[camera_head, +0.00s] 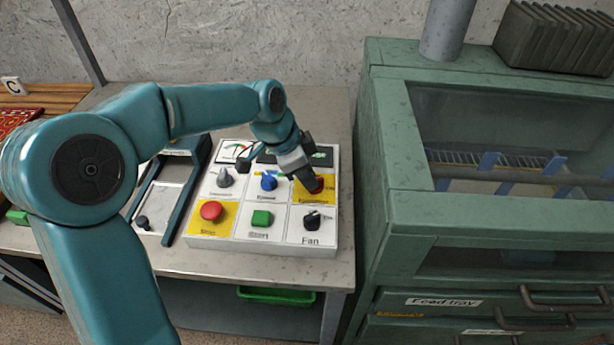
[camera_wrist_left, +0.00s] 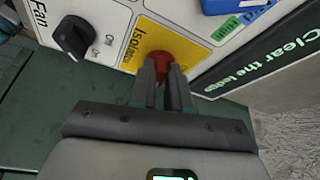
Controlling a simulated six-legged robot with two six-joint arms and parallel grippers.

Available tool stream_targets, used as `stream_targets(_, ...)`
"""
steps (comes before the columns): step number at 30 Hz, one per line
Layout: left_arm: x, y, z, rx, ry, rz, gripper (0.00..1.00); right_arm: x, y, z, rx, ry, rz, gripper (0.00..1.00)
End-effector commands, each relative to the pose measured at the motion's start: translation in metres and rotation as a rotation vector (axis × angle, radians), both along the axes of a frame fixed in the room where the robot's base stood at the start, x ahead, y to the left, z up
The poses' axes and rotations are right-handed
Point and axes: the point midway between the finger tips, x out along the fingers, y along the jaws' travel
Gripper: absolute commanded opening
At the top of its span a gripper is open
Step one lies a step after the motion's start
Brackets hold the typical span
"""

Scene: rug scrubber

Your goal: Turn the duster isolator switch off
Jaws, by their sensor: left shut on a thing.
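The isolator switch is a red knob (camera_head: 318,184) on a yellow square of the white control panel (camera_head: 210,240), at the panel's right side. My left gripper (camera_head: 304,180) reaches down to it from above and is shut on it. In the left wrist view the red knob (camera_wrist_left: 160,60) shows between and beyond the two fingertips of my left gripper (camera_wrist_left: 162,72), on the yellow square with the label "Isolator", partly covered. The fingers hide part of the knob, and I cannot read which way it is turned. My right gripper is not in view.
Close by on the panel are a black Fan knob (camera_head: 312,220), a green Start button (camera_head: 262,218), a red Stop button (camera_head: 211,211), a blue knob (camera_head: 268,182) and a grey knob (camera_head: 224,178). A green machine (camera_head: 380,200) stands right of the bench (camera_head: 330,265).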

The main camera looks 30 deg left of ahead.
Motion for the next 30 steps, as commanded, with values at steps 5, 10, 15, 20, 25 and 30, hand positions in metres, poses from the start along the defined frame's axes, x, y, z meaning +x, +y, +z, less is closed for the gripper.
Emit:
stream_targets(5,-0.002,-0.002,0.001,0.002,-0.009,0.163,0.00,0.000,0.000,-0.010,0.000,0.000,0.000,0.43)
stream_targets(10,-0.003,-0.005,0.001,0.002,-0.010,0.324,0.00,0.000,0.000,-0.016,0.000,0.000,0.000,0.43)
stream_targets(15,-0.004,-0.008,0.001,0.002,-0.011,0.484,0.00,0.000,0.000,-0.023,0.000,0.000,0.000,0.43)
stream_targets(20,-0.004,-0.010,0.001,0.000,-0.012,0.636,0.00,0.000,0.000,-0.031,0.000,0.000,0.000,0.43)
stream_targets(25,-0.004,-0.013,0.000,-0.001,-0.011,0.797,0.00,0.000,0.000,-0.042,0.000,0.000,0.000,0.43)
stream_targets(30,-0.004,-0.016,0.001,-0.001,-0.011,0.949,0.00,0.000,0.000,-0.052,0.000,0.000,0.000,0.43)
